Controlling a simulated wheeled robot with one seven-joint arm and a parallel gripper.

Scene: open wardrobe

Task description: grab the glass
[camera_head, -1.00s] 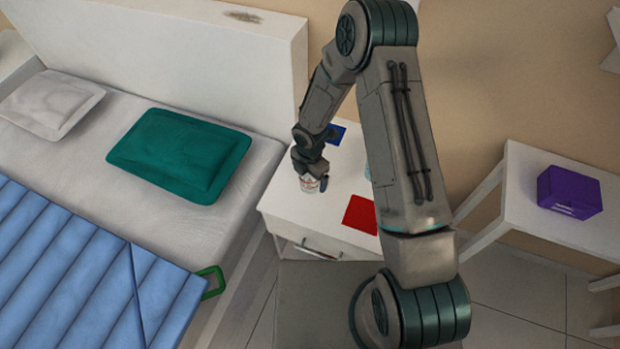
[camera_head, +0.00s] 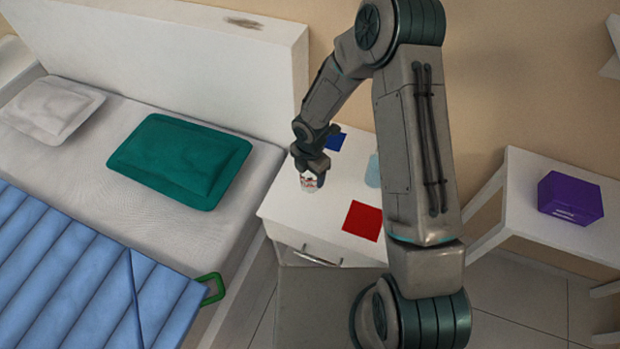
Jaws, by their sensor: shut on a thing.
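My gripper (camera_head: 311,172) is at the left part of the white nightstand's top. It is shut on a small white can with red markings (camera_head: 309,184); the gripper hides the can's upper part. The can is on or just above the top; I cannot tell which. A pale blue see-through thing, which looks like the glass (camera_head: 373,170), stands on the right part of the nightstand. My arm partly hides it. The gripper is apart from it, to its left.
The white nightstand (camera_head: 290,210) also bears a red square (camera_head: 362,221) and a blue flat thing (camera_head: 336,141). A bed with a green pillow (camera_head: 180,158) lies to the left. A white table (camera_head: 540,230) with a purple box (camera_head: 570,198) stands to the right.

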